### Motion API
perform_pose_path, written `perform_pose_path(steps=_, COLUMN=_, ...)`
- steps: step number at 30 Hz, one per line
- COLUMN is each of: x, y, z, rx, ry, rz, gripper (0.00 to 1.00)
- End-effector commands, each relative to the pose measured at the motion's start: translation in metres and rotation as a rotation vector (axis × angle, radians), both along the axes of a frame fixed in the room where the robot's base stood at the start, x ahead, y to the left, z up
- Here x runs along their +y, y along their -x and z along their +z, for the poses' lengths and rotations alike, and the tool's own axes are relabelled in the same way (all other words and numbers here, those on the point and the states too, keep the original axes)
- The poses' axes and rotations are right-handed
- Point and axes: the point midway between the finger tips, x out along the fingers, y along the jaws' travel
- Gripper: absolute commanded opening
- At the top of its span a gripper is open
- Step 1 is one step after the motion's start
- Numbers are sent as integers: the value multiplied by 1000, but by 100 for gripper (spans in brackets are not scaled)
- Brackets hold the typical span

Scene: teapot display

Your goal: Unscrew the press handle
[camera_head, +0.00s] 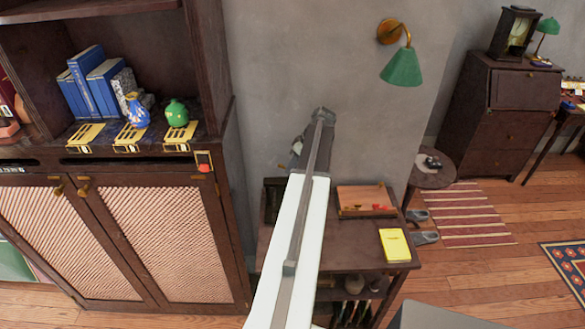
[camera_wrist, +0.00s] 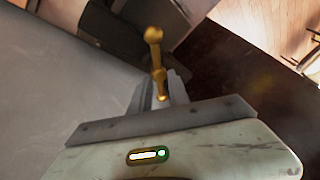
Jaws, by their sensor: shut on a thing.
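A gold-coloured rod with rounded knobs, which looks like the press handle (camera_wrist: 154,52), stands out from between my gripper's jaws in the wrist view. My gripper (camera_wrist: 160,88) is shut around its lower end. Whether the handle is still joined to anything cannot be told. In the head view my arm reaches up the middle and its dark end is in front of the grey wall, above a small dark table (camera_head: 345,235). The jaws and the handle cannot be made out there, and no press is clearly visible.
A dark cabinet (camera_head: 228,245) with teapots on its ledge stands close on the left. The table holds a wooden tray (camera_head: 364,212) and a yellow booklet (camera_head: 397,245). A green wall lamp (camera_head: 402,68) hangs to the upper right. Open floor lies further right.

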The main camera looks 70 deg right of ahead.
Motion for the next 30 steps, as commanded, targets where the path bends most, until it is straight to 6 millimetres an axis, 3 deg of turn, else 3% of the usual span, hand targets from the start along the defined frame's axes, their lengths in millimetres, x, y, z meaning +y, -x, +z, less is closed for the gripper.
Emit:
perform_pose_path(steps=3, x=-2, y=2, z=0, rx=3, ry=3, rz=-3, gripper=0)
perform_pose_path(steps=4, x=-2, y=2, z=0, rx=3, ry=3, rz=-3, gripper=30)
perform_pose_path(steps=6, x=-2, y=2, z=0, rx=1, ry=3, rz=-3, gripper=43)
perform_pose_path(steps=17, x=-1, y=2, z=4, rx=1, ry=1, rz=-2, gripper=43)
perform_pose_path(steps=30, x=-7, y=30, z=69, rx=1, ry=1, rz=-3, gripper=43)
